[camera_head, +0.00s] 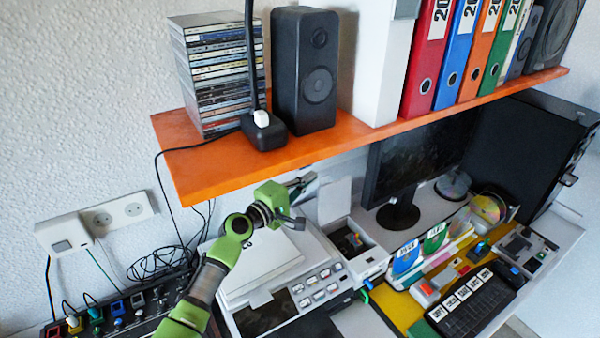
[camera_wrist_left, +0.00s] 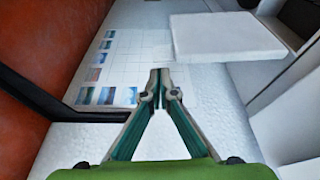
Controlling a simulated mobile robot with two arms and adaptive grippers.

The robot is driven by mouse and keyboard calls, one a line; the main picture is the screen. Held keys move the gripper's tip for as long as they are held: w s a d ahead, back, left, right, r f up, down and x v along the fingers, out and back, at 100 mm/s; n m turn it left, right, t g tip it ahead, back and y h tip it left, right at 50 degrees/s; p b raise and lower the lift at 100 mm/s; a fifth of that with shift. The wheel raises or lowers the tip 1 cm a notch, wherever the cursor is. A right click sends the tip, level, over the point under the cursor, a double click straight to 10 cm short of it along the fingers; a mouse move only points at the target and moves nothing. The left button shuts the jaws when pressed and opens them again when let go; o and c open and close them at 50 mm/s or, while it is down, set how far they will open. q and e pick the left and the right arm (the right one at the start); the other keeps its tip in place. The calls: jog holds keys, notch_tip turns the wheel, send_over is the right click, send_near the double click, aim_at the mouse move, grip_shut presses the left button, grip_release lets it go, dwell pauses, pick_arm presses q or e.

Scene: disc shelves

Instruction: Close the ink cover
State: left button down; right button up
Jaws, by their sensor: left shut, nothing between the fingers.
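The white printer (camera_head: 262,262) stands below the orange shelf. At its right side is an open ink compartment (camera_head: 350,240) with dark contents. A pale upright panel (camera_head: 334,200), which looks like the raised ink cover, stands behind the compartment. My left gripper (camera_head: 300,200) is above the back of the printer, to the left of this panel. In the left wrist view my gripper (camera_wrist_left: 161,76) has its fingertips together with nothing between them. A flat white panel (camera_wrist_left: 225,36) lies beyond and right of the tips; I cannot tell if it is the cover. My right gripper is not in view.
The orange shelf (camera_head: 350,143) overhangs behind and above my left gripper, holding a disc stack (camera_head: 217,75) and a speaker (camera_head: 304,70). A monitor (camera_head: 420,150) stands right of the printer. The desk at right is crowded with a keyboard (camera_head: 470,303) and boxes.

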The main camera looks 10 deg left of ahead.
pick_arm(q)
jog(key=shift+s+d, duration=0.35)
jog(key=shift+s, duration=0.1)
jog(key=shift+w, duration=0.1)
jog(key=shift+d, duration=0.1)
